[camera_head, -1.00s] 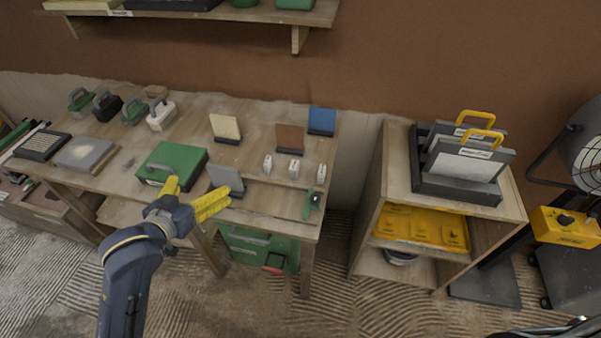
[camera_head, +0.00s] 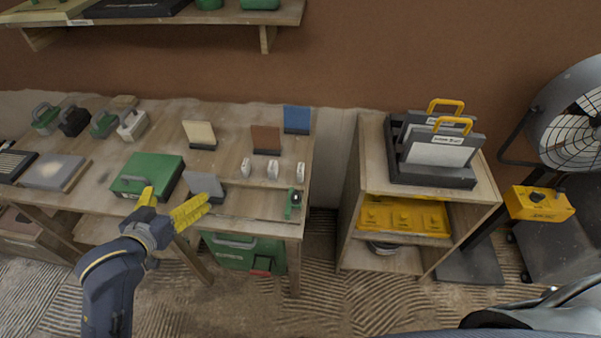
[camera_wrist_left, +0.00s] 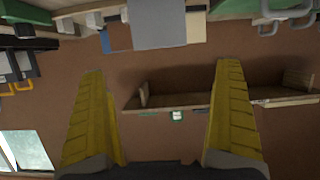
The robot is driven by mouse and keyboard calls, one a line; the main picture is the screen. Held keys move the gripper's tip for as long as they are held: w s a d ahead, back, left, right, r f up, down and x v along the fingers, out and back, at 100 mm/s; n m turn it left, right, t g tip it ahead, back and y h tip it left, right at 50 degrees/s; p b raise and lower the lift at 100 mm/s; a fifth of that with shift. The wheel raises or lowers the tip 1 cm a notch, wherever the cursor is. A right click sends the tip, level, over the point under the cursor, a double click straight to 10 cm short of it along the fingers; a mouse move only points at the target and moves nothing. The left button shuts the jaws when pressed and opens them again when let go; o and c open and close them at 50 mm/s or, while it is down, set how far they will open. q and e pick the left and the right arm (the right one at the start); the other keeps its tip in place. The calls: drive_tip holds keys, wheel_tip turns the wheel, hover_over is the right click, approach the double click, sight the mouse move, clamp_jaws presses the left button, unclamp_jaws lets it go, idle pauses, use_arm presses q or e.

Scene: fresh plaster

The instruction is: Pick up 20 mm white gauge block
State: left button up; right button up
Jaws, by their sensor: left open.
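Three small white blocks stand in a row near the right end of the workbench (camera_head: 225,216): a left block (camera_head: 246,167), a middle block (camera_head: 272,169) and a right block (camera_head: 300,170). Their size marks are too small to read, so I cannot tell which is the 20 mm one. My left gripper (camera_head: 178,196) is open and empty at the bench's front edge, left of and nearer than the blocks. Its yellow fingers are also wide apart in the left wrist view (camera_wrist_left: 160,75). My right gripper is not in view.
A grey board (camera_head: 205,186) and a green case (camera_head: 147,174) stand just beyond my left gripper. Brown (camera_head: 266,139) and blue (camera_head: 297,119) boards stand behind the blocks. A small green tool (camera_head: 293,204) lies at the front right. A wooden cabinet (camera_head: 349,215) stands to the right.

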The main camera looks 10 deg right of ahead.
use_arm(q)
drive_tip(key=c, duration=1)
